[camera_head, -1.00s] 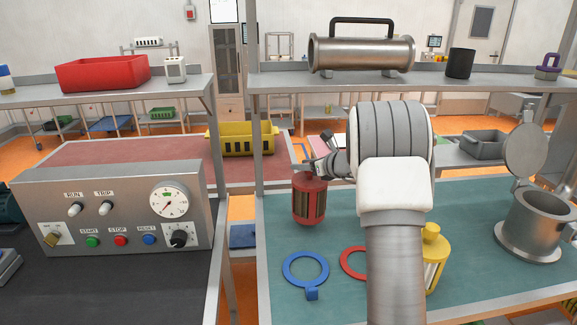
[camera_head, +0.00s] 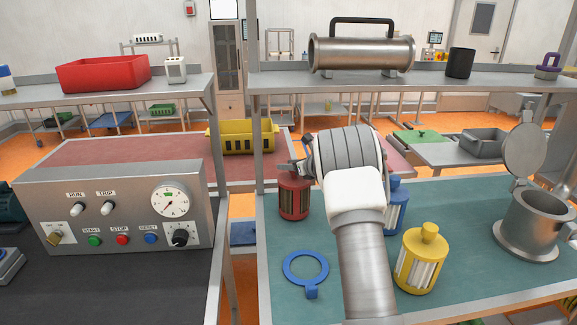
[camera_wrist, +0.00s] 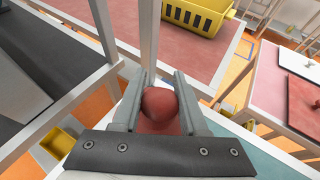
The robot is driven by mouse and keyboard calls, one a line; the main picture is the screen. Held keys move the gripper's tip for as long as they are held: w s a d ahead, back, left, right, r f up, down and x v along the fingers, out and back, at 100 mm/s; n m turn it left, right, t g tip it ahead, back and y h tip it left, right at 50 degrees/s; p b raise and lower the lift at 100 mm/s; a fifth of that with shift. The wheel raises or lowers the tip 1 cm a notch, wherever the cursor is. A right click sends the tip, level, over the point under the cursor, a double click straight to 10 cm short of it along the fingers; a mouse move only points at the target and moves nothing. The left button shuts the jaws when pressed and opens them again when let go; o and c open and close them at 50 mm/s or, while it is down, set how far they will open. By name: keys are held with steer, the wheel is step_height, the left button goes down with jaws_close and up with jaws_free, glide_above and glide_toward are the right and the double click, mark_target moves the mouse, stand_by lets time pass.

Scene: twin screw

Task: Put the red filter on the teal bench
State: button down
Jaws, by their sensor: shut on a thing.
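The red filter (camera_head: 294,199) is a red-capped cylinder with a pleated body, upright at the left far part of the teal bench (camera_head: 460,200). My gripper (camera_head: 297,168) is at its top, partly hidden by my wrist. In the wrist view my gripper (camera_wrist: 160,90) has its two fingers on either side of the filter's rounded red knob (camera_wrist: 158,104), shut on it. I cannot tell whether the filter's base touches the bench.
A yellow filter (camera_head: 420,262), a blue filter (camera_head: 396,208) and a blue ring (camera_head: 305,268) are on the teal bench. A steel pot (camera_head: 535,222) with a raised lid stands at right. A shelf post (camera_head: 258,150) rises close left of the red filter.

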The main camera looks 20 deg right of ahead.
steer(key=shift+f, duration=0.15)
steer(key=shift+c, duration=2.2)
jaws_free()
